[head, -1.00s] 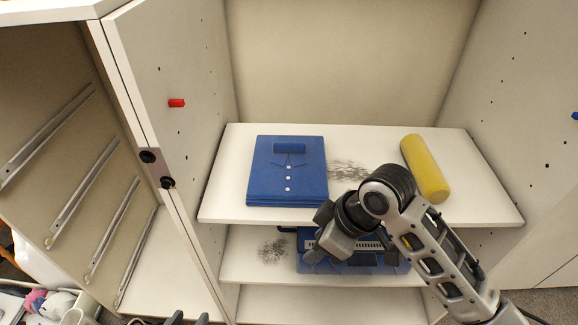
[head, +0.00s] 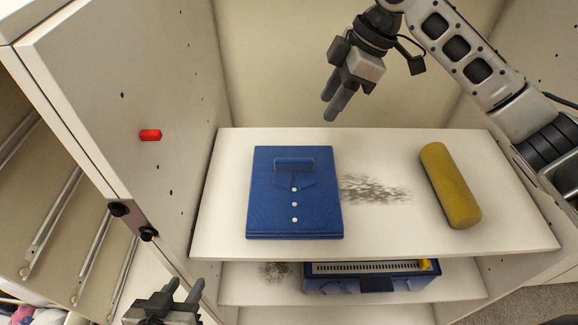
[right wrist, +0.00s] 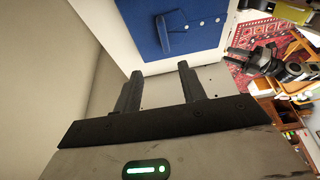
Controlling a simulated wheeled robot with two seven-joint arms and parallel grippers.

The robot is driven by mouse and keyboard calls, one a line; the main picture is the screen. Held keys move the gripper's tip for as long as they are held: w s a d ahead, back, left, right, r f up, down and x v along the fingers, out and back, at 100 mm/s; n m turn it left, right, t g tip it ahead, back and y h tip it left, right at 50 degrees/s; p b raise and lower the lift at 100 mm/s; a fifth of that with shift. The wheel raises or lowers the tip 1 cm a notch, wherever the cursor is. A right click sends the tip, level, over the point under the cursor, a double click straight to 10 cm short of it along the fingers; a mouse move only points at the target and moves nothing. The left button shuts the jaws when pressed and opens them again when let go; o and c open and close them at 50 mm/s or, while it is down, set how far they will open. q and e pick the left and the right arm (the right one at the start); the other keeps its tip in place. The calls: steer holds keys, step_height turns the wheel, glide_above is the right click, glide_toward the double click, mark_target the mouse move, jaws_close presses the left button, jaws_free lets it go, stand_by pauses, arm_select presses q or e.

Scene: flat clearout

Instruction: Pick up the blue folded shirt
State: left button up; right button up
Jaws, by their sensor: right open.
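The blue folded shirt (head: 295,205), with a collar and white buttons, lies flat on the top white shelf (head: 400,235), left of centre. It also shows at the top of the right wrist view (right wrist: 205,38). My right gripper (head: 328,108) is open and empty, raised above the back of the shelf, behind and slightly right of the shirt, with its fingers pointing down. In the right wrist view its two fingers (right wrist: 160,70) are apart with nothing between them. My left gripper (head: 186,283) is low at the front left, its fingers apart and empty, away from the shirt.
A yellow cylinder (head: 450,185) lies at the right of the top shelf, with a dark smudge (head: 372,189) between it and the shirt. A blue box-like item (head: 370,283) sits on the shelf below. Cabinet walls and an open door (head: 165,90) flank the shelves.

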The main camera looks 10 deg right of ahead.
mark_target(296, 159)
steer(key=x, duration=1.5)
steer(key=shift+s+a+f, duration=0.2)
steer(key=shift+s, duration=0.15)
steer(key=shift+c, duration=0.3)
jaws_close()
